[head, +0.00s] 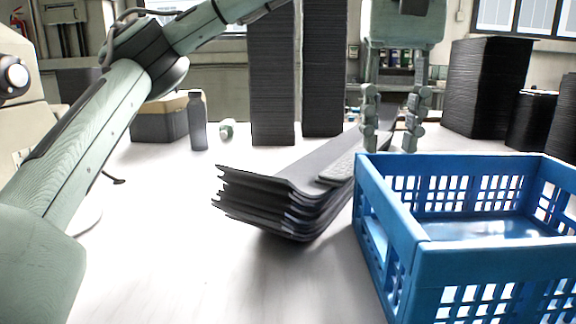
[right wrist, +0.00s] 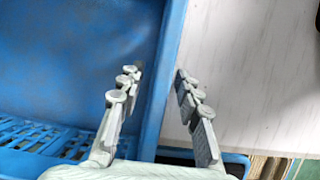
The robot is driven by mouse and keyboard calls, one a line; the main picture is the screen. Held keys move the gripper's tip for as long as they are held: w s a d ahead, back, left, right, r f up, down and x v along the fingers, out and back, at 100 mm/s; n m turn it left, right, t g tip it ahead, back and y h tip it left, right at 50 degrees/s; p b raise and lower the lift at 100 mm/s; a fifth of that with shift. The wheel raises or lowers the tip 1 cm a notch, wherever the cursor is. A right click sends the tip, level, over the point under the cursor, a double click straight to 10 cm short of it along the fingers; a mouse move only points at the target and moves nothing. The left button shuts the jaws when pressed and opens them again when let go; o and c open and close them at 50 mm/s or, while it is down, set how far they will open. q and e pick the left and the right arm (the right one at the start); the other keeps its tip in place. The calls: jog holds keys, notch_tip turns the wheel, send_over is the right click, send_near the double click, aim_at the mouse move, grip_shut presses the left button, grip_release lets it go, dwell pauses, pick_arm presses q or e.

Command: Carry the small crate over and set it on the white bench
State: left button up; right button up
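The small crate (head: 395,245) is blue, with open lattice walls. It is upright and empty at the right front of the head view. A crate wall (right wrist: 163,90) shows in the right wrist view. The white bench (head: 180,240) spreads around and beyond the crate; whether the crate's base touches it is hidden. My left gripper (head: 390,135) points down, fingers apart and empty, near the crate's far left corner. My right gripper (right wrist: 155,85) has its fingers spread on either side of a crate wall, one inside and one outside, not visibly clamped.
A slanted stack of dark tray panels (head: 280,195) lies left of the crate. Tall dark stacks (head: 272,75) stand behind it, more (head: 490,85) at the back right. A grey bottle (head: 197,120) and a grey bin (head: 158,125) stand at the back left. The front left bench is clear.

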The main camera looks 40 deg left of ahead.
jog(key=v, duration=1.2)
